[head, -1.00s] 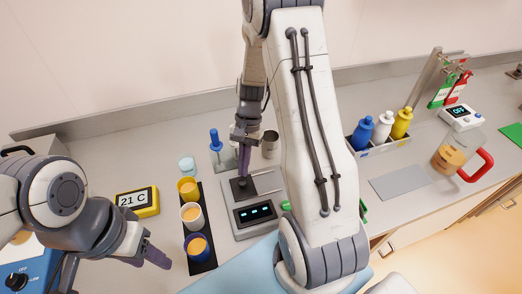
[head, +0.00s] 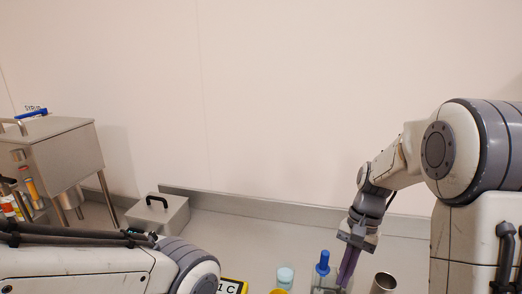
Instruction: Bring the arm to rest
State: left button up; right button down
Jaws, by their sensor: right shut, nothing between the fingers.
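My right arm comes in from the right, its forearm reaching down and to the left. Its gripper (head: 347,272) shows purple fingers pointing down, shut and empty, between a blue-topped item (head: 322,263) and a metal cup (head: 383,283) at the bottom of the head view. My left arm lies across the lower left corner. Its gripper is outside the picture.
A steel hopper on legs (head: 62,150) stands at the left. A lidded metal box (head: 160,211) sits by the wall. A pale-lidded jar (head: 285,276) and a yellow-framed display (head: 233,286) show at the bottom edge. Bare counter (head: 250,235) lies between.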

jog(key=s+a+r+n+t+h, duration=0.1)
jog(key=s+a+r+n+t, duration=0.1)
jog(key=s+a+n, duration=1.3)
jog(key=s+a, duration=0.1)
jog(key=s, duration=0.2)
jog(key=shift+s+a+r+t+h, duration=0.25)
jog(key=shift+t+h, duration=0.05)
jog(key=shift+h, duration=0.1)
